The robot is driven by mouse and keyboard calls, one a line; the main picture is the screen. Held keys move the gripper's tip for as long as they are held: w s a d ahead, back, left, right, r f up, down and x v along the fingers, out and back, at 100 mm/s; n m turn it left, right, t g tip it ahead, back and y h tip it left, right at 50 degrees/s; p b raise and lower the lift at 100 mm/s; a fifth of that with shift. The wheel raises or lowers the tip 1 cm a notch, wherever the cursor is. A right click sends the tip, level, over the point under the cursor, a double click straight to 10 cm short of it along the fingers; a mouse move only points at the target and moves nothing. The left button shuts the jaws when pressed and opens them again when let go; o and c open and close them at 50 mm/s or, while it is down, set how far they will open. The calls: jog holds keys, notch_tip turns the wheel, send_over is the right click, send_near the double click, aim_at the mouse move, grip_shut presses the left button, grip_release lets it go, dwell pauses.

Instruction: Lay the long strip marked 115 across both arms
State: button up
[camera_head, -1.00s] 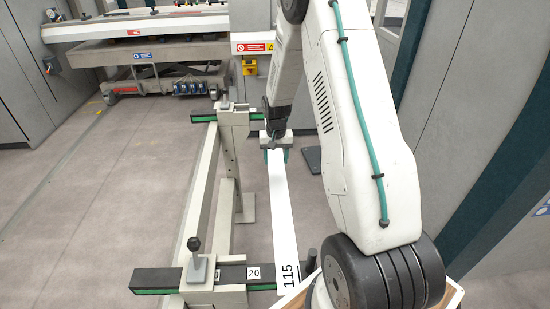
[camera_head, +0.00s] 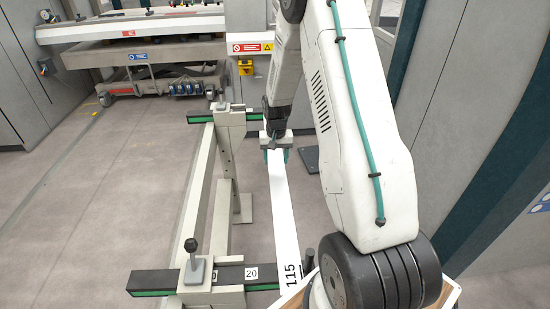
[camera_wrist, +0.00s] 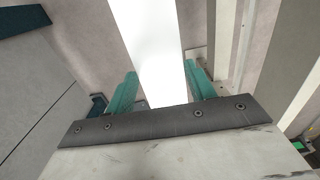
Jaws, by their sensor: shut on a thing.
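The long white strip marked 115 (camera_head: 283,208) runs from my gripper toward the front in the head view, with its number at the near end. My gripper (camera_head: 276,157) is shut on the strip at its far end. In the wrist view the strip (camera_wrist: 152,50) passes between the green fingers of my gripper (camera_wrist: 160,90). The near dark arm (camera_head: 160,281) carries the labels 0 and 20. The strip's near end overlaps this arm's right part in the picture; I cannot tell if they touch. The far arm (camera_head: 200,117) is left of my gripper.
A light frame beam (camera_head: 199,190) joins the two arms. A clamp with a black knob (camera_head: 193,262) stands on the near arm. A wooden-edged surface (camera_head: 296,299) lies at front right. A machine table (camera_head: 150,24) is at the back. Floor at left is clear.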

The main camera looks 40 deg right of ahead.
aim_at(277, 163)
jog(key=o, duration=1.3)
jog(key=shift+d, duration=0.1)
notch_tip(277, 163, up, 8)
jog(key=shift+f, duration=0.1)
jog(key=shift+s, duration=0.1)
